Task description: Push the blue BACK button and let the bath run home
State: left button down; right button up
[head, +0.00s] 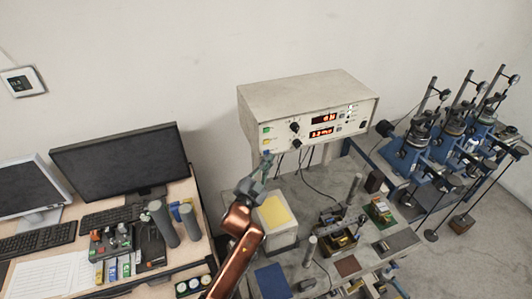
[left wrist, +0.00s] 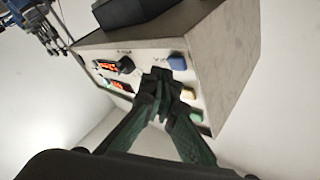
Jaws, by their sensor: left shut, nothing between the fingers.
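The control box (head: 305,92) is a pale housing with a white front panel, against the wall in the head view. In the left wrist view the blue button (left wrist: 177,62), yellow button (left wrist: 188,93) and green button (left wrist: 195,117) form a row along the panel's right side. In the head view the green button (head: 266,130) is above the yellow button (head: 266,142). My left gripper (head: 267,158) is shut and empty, just below these. In the left wrist view its fingertips (left wrist: 158,77) overlap the panel close to the blue button. I cannot tell whether they touch it.
Two red displays (head: 322,125) are lit on the panel, beside dark knobs (head: 295,127). Below stands a bench with a yellow-topped block (head: 273,212) and small fixtures. A desk with monitors (head: 118,160) is at left. Blue lever stands (head: 450,140) are at right.

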pick_arm(q)
jog(key=shift+s+d, duration=0.1)
jog(key=shift+s+d+p, duration=0.2)
jog(key=shift+s+d, duration=0.1)
jog(key=shift+s, duration=0.5)
jog(key=shift+s+d+p, duration=0.15)
jog(key=shift+s+d, duration=0.2)
jog(key=shift+s, duration=0.4)
jog(key=shift+s+d+p, duration=0.2)
jog(key=shift+s+d, duration=0.1)
jog(key=shift+s, duration=0.5)
jog(key=shift+a, duration=0.1)
